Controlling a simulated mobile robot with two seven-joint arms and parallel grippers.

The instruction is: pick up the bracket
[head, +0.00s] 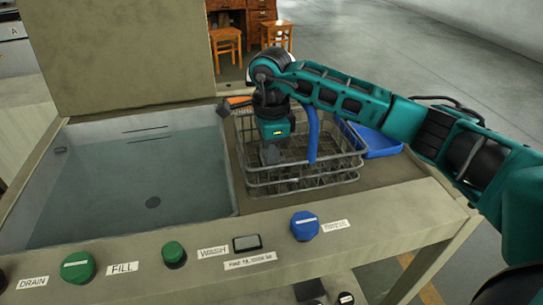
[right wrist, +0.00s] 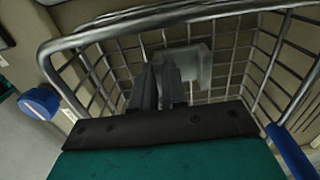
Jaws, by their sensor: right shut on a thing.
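My right gripper (head: 270,158) reaches down into a wire basket (head: 305,182) on the counter. In the right wrist view its two dark fingers (right wrist: 167,75) are close together, shut on a pale grey bracket (right wrist: 194,68). The bracket shows just beyond the fingertips, inside the basket, with the mesh behind it. Part of it is hidden by the fingers, and I cannot tell whether it touches the basket floor. In the head view I cannot make out the bracket clearly. My left gripper is not in view.
A blue upright handle (head: 313,135) stands at the basket, close to my right gripper. A blue tray (head: 383,142) lies to the right. A water-filled sink (head: 140,190) is on the left. An orange-handled tool (head: 238,101) lies behind the basket. Knobs, including a blue one (head: 305,225), line the front.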

